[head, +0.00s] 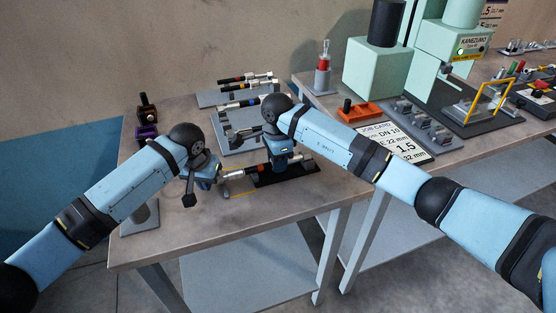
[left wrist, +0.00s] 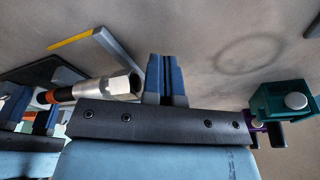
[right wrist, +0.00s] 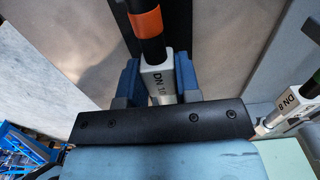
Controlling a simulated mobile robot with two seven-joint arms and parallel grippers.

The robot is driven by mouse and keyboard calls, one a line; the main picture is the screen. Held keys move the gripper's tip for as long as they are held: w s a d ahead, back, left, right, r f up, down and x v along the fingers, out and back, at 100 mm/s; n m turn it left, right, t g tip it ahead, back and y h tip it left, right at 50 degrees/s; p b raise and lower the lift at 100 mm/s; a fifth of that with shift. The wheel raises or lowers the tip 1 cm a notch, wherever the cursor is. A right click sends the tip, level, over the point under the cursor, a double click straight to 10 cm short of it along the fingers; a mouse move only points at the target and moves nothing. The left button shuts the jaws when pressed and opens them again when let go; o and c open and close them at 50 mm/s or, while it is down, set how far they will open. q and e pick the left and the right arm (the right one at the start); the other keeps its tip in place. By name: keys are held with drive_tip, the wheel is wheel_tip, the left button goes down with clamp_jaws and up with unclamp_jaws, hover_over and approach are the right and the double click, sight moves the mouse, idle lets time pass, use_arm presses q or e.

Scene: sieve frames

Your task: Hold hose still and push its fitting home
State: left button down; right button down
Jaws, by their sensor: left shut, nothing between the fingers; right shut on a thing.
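A short black hose with an orange band (left wrist: 42,97) lies over a dark mat at the front of the table. A silver fitting with a hex end (head: 235,174) is at its left end; it shows large in the left wrist view (left wrist: 120,86). My right gripper (head: 283,163) is shut on the hose's pale end piece marked DN 10 (right wrist: 157,84), with the orange band beyond the fingers. My left gripper (head: 210,182) is shut and empty, just left of the fitting. Its fingertips (left wrist: 163,72) are together, apart from the hex end. I cannot tell how far the fitting is seated.
Several banded hoses (head: 245,80) lie on a grey rack behind, one marked DN 8 (right wrist: 288,98). Black and purple blocks (head: 147,132) stand at the back left. A job card (head: 392,142) reads DN 10.

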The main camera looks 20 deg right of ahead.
use_arm(q)
drive_tip(key=shift+a, duration=0.25)
wheel_tip(320, 180, up, 8)
drive_tip(key=a, duration=0.1)
use_arm(e)
drive_tip(key=shift+d, duration=0.1)
idle(0.7)
drive_tip(key=c, duration=0.7)
unclamp_jaws()
drive_tip(key=shift+c, duration=0.2)
drive_tip(key=shift+r, duration=0.1)
